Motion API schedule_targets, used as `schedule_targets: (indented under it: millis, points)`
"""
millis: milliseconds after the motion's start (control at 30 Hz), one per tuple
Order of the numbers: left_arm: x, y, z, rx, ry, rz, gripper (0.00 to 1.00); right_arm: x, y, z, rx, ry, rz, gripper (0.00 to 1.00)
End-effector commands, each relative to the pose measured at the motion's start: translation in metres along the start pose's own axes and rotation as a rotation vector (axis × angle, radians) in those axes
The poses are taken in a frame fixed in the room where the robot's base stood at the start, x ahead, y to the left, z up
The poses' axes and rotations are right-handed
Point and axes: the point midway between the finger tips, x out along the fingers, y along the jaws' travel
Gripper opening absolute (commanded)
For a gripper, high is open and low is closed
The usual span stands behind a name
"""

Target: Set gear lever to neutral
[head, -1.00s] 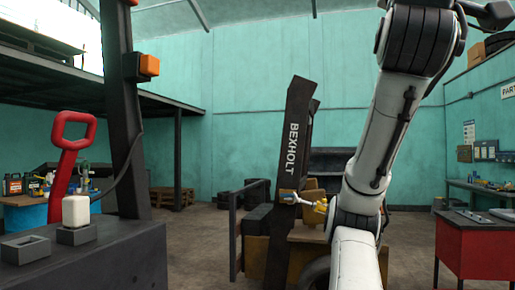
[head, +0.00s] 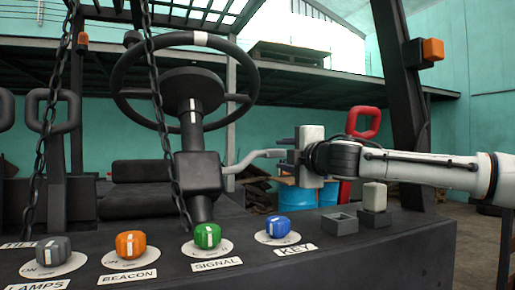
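A thin grey lever (head: 252,160) sticks out to the right from the dark steering column (head: 199,172), below the steering wheel (head: 118,92); I take it for the gear lever, though no label shows on it. It is bent, and its pale tip lies at my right gripper (head: 285,155). The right gripper comes in from the right, with one finger above the tip and one below. The fingers look apart, with gaps to the lever; I cannot tell whether they touch it. My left gripper is not in view.
The dark dashboard (head: 330,262) in front carries grey, orange, green and blue knobs (head: 278,227). A cream block switch (head: 374,196) and a grey square socket (head: 339,223) stand below my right arm. A red loop handle (head: 363,123) is behind it. Chains (head: 160,110) hang at the left.

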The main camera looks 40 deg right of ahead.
Motion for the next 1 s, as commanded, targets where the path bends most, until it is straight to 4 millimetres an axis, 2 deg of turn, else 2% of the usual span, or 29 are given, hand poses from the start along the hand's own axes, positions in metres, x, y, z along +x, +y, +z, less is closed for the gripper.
schedule_targets:
  millis: [167, 600, 800, 1000]
  points:
    - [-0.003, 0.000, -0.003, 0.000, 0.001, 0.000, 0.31, 0.017, -0.001, 0.000, 0.001, -0.001, -0.004, 0.38]
    - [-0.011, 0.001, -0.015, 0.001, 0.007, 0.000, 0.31, 0.082, 0.000, -0.001, -0.002, 0.000, -0.003, 0.38]
    - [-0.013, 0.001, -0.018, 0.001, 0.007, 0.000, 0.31, 0.098, 0.000, -0.001, -0.001, 0.001, -0.002, 0.38]
    - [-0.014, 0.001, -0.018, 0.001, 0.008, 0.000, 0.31, 0.102, 0.000, -0.002, 0.000, 0.003, 0.000, 0.38]
